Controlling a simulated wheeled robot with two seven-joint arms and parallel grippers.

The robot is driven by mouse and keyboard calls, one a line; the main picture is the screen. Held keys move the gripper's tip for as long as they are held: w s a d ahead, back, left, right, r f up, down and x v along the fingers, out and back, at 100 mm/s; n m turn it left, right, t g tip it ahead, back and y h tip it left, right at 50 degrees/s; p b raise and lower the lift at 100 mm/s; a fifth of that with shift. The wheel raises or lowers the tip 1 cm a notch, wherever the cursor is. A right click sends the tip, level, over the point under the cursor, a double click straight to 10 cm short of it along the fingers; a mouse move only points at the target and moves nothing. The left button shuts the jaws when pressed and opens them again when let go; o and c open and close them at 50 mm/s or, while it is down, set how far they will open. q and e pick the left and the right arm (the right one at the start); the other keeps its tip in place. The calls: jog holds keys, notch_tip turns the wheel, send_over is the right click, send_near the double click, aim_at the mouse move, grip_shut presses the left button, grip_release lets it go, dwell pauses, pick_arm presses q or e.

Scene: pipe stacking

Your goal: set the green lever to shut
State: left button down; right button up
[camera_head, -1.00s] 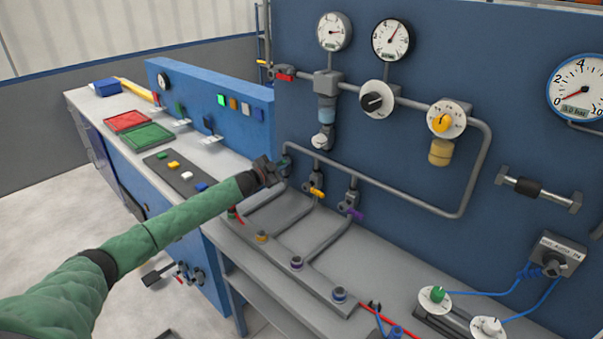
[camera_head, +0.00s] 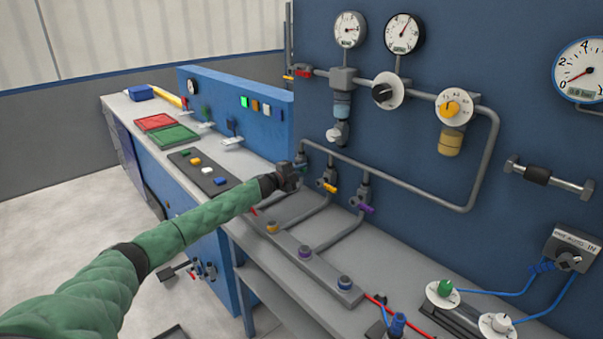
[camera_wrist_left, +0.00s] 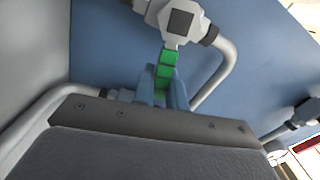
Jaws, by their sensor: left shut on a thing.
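The green lever (camera_wrist_left: 167,62) shows in the left wrist view, sticking out from a grey valve body (camera_wrist_left: 178,20) on a pipe. My left gripper (camera_wrist_left: 165,88) is shut on the green lever, with its blue-grey fingers on both sides of it. In the head view my left gripper (camera_head: 294,172) is at the leftmost of the valves under the long pipe. It hides the green lever there. The yellow lever (camera_head: 327,186) and the purple lever (camera_head: 365,207) are on the valves to its right. My right gripper is not in view.
A grey pipe (camera_head: 400,187) runs along the blue panel (camera_head: 420,130), with gauges and dials above. A grey manifold bar (camera_head: 315,268) with coloured ports lies on the bench below the valves. Red and green trays (camera_head: 175,135) are farther left.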

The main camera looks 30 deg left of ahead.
pick_arm(q)
jog(key=shift+f, duration=0.3)
jog(key=shift+d+f+m+b, duration=0.1)
jog(key=shift+f+m+b, duration=0.2)
jog(key=shift+m+b, duration=0.3)
jog(key=shift+f+m+b, duration=0.25)
jog(key=shift+m+b, duration=0.15)
jog(key=shift+m, duration=0.4)
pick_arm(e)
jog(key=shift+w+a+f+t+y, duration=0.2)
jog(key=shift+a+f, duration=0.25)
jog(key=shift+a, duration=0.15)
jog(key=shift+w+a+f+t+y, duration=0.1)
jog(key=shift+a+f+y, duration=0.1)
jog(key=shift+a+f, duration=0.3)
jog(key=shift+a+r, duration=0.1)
pick_arm(q)
jog(key=c, duration=1.4)
grip_release()
jog(key=shift+c, duration=0.2)
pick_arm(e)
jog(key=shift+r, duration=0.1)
